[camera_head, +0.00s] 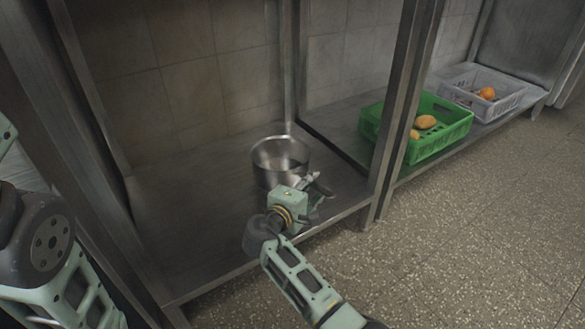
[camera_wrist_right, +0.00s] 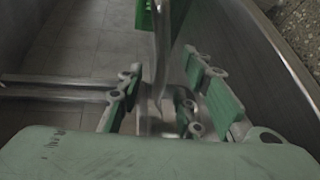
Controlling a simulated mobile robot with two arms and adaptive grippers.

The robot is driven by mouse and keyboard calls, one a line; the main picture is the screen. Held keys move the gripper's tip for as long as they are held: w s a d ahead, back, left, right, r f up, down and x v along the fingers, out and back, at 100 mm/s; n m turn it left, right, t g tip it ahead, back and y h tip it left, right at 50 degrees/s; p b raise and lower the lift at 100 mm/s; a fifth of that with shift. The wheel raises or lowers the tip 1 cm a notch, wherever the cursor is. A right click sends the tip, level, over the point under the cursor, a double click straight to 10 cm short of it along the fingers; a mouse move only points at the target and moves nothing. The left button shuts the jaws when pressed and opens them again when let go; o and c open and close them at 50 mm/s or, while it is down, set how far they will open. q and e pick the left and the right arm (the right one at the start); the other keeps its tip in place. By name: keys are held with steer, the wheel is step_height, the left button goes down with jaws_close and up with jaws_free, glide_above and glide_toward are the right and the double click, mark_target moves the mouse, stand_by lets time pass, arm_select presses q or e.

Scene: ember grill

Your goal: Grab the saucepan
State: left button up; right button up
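The round steel saucepan (camera_head: 268,176) stands upright on the lower metal shelf, near the middle of the head view. My right gripper (camera_head: 319,188) is just in front and to the right of it, low over the shelf near its front edge. In the right wrist view its two fingers (camera_wrist_right: 160,98) stand apart. A thin grey metal strip shows between or behind them, and I cannot tell whether it is the saucepan's handle. The saucepan's handle is not clear in the head view. My left gripper is out of view; only part of that arm shows.
Upright metal posts (camera_head: 405,95) frame the shelf (camera_head: 185,225). A green crate (camera_head: 440,146) with orange-brown food items stands in the bay to the right, and a grey crate (camera_head: 505,98) beyond it. The shelf left of the saucepan is clear.

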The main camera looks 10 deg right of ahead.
steer(key=shift+a+r, duration=0.1)
steer(key=shift+c, duration=0.4)
jaws_close()
steer(key=shift+r, duration=0.2)
stand_by(0.3)
